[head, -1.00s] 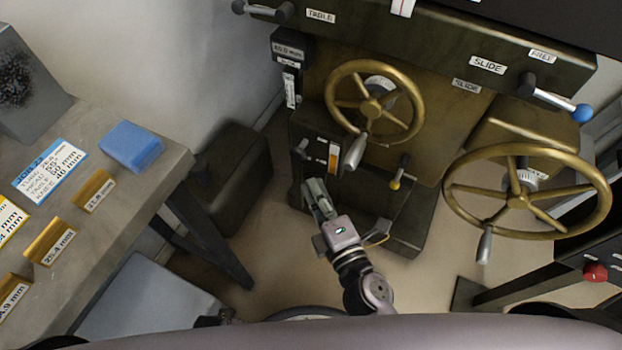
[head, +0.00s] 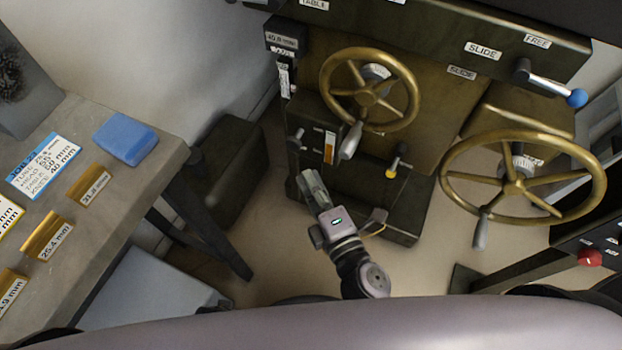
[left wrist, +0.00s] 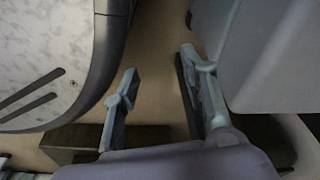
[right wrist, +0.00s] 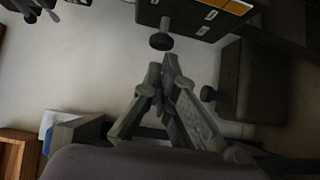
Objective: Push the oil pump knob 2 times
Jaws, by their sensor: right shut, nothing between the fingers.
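A small dark knob (head: 297,138) sticks out at the left side of the machine's front, left of an orange-and-white label. I cannot read a name on it. A dark round knob (right wrist: 160,40) shows in the right wrist view, just beyond the fingertips. My right gripper (head: 307,180) is shut and empty, below the knob in the head view; its fingertips (right wrist: 162,66) meet and look apart from the knob. My left gripper (left wrist: 160,75) is open and empty in the left wrist view and is out of the head view.
Two brass handwheels, one (head: 370,90) above the right gripper and one (head: 522,185) to the right, have protruding handles. A yellow-tipped lever (head: 391,172) is right of the gripper. A grey workbench (head: 105,225) with a blue block (head: 125,138) stands at the left.

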